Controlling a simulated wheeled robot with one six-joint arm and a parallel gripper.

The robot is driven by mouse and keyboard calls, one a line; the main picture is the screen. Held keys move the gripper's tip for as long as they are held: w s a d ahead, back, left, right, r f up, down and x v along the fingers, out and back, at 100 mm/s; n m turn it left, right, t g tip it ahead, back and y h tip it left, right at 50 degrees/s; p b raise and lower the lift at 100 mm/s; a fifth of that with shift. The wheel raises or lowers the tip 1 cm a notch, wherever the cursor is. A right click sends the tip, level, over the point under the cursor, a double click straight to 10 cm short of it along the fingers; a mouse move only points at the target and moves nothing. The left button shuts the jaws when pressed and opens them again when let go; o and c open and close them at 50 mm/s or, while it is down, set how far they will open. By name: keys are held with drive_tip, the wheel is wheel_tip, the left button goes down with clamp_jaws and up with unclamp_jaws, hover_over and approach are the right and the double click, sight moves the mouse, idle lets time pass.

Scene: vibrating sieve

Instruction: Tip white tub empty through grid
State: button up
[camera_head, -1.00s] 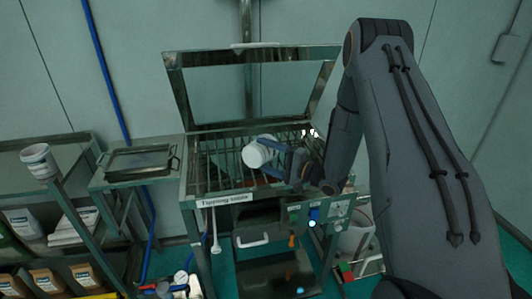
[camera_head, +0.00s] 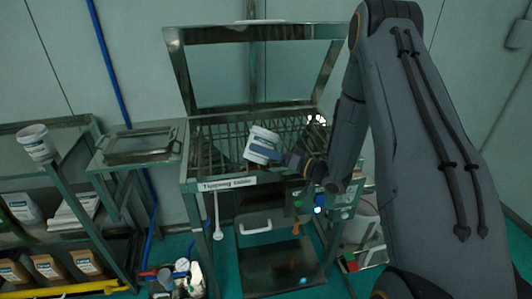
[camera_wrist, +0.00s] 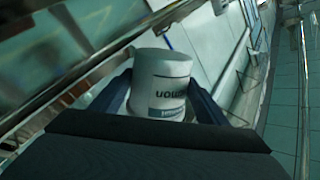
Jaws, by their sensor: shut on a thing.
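A white tub (camera_head: 262,145) with a blue-grey label band is held by my gripper (camera_head: 277,155) above the front part of the metal grid (camera_head: 217,151). The tub is slightly tilted, close to upright. In the wrist view the tub (camera_wrist: 162,82) sits between the two fingers of my gripper (camera_wrist: 163,100), with dark lettering on its side. The grid lies in the sieve table under a raised framed lid (camera_head: 250,65). The inside of the tub cannot be seen.
A label strip (camera_head: 227,184) runs along the table's front edge. A side table with a metal tray (camera_head: 140,146) stands to the left. Another white tub (camera_head: 36,143) stands on the shelf rack at far left. A control panel with a lit blue button (camera_head: 319,210) is at front right.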

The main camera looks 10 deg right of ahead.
sight(260, 137)
drive_tip(key=n, duration=0.2)
drive_tip(key=shift+s+a+r+n, duration=0.2)
drive_tip(key=shift+a+r+n, duration=0.05)
drive_tip(key=shift+r+n, duration=0.1)
drive_tip(key=n, duration=0.1)
drive_tip(key=s+a+r+n, duration=0.1)
drive_tip(key=n, duration=0.3)
drive_tip(key=shift+s+a+r+n, duration=0.2)
drive_tip(key=shift+s+r+n, duration=0.05)
drive_tip(key=shift+r, duration=0.05)
drive_tip(key=shift+r+p, duration=1.65)
drive_tip(key=shift+r, duration=0.75)
